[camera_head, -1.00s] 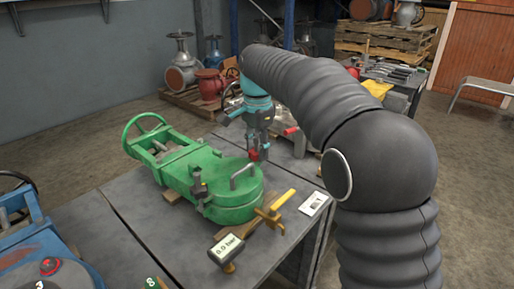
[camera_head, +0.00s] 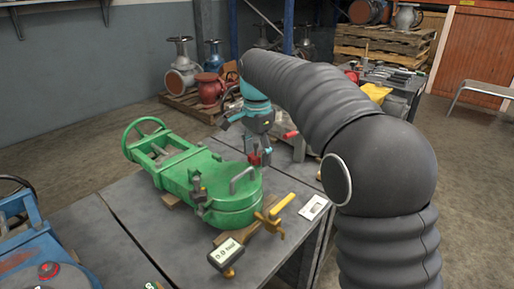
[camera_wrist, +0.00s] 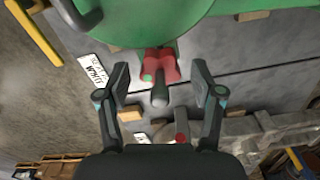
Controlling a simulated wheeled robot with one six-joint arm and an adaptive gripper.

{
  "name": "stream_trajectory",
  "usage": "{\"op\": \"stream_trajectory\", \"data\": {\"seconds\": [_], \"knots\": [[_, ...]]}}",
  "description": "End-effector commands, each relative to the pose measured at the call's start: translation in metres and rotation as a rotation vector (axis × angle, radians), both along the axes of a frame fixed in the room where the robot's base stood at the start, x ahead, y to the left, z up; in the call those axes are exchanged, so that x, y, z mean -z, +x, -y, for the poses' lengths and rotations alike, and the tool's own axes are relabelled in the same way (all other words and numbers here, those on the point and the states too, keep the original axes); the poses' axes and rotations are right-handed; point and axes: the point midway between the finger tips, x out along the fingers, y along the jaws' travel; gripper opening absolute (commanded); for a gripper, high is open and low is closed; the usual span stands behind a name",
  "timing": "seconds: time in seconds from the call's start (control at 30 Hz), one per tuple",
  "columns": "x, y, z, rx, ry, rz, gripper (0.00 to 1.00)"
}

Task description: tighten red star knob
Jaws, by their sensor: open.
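The red star knob (camera_wrist: 168,66) sits at the edge of the green valve body in the wrist view, with a dark stem or bolt end below it. In the head view the knob (camera_head: 254,158) shows as a small red patch at the far right side of the green valve (camera_head: 236,212). My gripper (camera_wrist: 161,76) is open, with one finger on each side of the knob and visible gaps between. In the head view my gripper (camera_head: 262,150) points down beside the valve, partly covering the knob. Contact with the knob cannot be told.
A gauge (camera_head: 226,252) and a yellow-handled fitting (camera_head: 275,215) stand in front of the valve. A white label card (camera_head: 314,207) lies at the right on the grey bench (camera_head: 112,232). Blue equipment (camera_head: 40,262) stands at the left. A grey fitting (camera_wrist: 240,130) lies near my right finger.

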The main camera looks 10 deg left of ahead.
Motion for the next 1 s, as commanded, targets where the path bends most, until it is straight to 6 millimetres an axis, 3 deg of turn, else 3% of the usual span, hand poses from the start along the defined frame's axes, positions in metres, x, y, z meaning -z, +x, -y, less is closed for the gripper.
{"op": "stream_trajectory", "data": {"seconds": [0.17, 0.6, 1.0], "knots": [[-0.014, 0.001, 0.0, 0.0, 0.002, 0.003, 0.67], [-0.093, 0.001, 0.0, 0.0, 0.002, 0.003, 0.67], [-0.119, 0.0, 0.0, 0.001, 0.0, 0.0, 0.67]]}}
